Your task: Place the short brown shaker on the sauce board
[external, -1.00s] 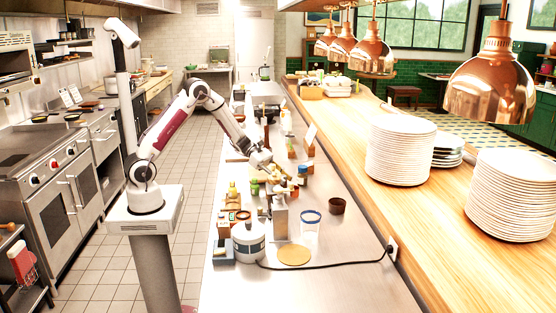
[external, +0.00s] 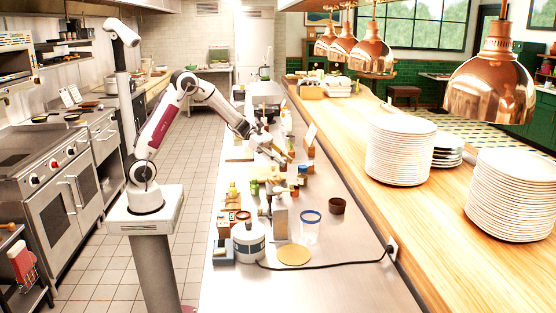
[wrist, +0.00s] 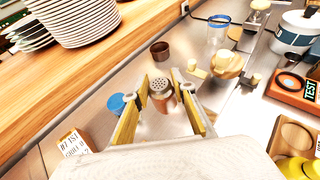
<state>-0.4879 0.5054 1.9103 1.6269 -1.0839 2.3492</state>
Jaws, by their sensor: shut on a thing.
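The short brown shaker (wrist: 162,98) has a pierced grey top and a copper-brown body. In the wrist view it is upright between the yellow-lined fingers of my gripper (wrist: 162,102), which is shut on it. In the external view my gripper (external: 284,158) is over the steel counter, and the shaker is too small there to make out clearly. A wooden board (wrist: 286,134) with a round recess lies at the right of the wrist view, beside a yellow item; I cannot tell for certain that it is the sauce board.
A blue-lidded container (wrist: 117,103) stands close left of my gripper. A dark brown cup (external: 337,205) and a blue-rimmed clear container (external: 310,222) stand toward the counter's near end. Several bottles and a metal dispenser (external: 280,218) crowd the left side. The wooden pass shelf (external: 345,140) borders the right.

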